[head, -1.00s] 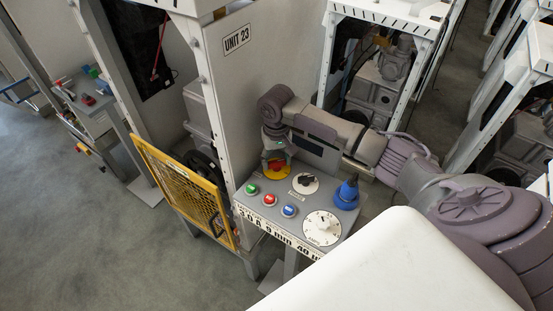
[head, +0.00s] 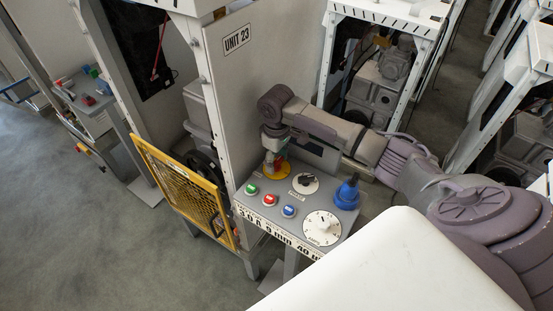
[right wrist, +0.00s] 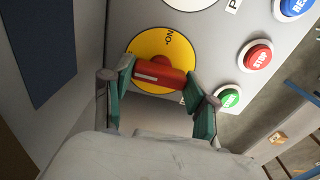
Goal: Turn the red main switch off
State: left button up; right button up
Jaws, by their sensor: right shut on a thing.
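The red main switch is a red handle (right wrist: 158,77) on a round yellow plate (right wrist: 150,48), on the grey control panel; the plate also shows in the head view (head: 284,174). The handle lies nearly crosswise in the right wrist view, with a pale mark towards its left end. "ON" is printed near the plate's upper right edge. My right gripper (right wrist: 160,80) is shut on the red handle, one green finger at each end. In the head view my right gripper (head: 272,160) covers most of the handle. My left gripper is not in view.
The panel (head: 260,215) also holds a green button (head: 250,189), a red stop button (head: 269,200), a blue button (head: 289,211), a black selector (head: 305,181), a white dial (head: 321,228) and a blue knob (head: 347,194). A yellow mesh guard (head: 185,190) stands left. The cabinet wall (head: 250,95) rises behind.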

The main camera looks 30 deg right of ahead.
aim_at(277, 161)
dwell(0.5)
jog(key=o, duration=1.2)
jog(key=shift+c, duration=0.2)
notch_tip(277, 161, up, 12)
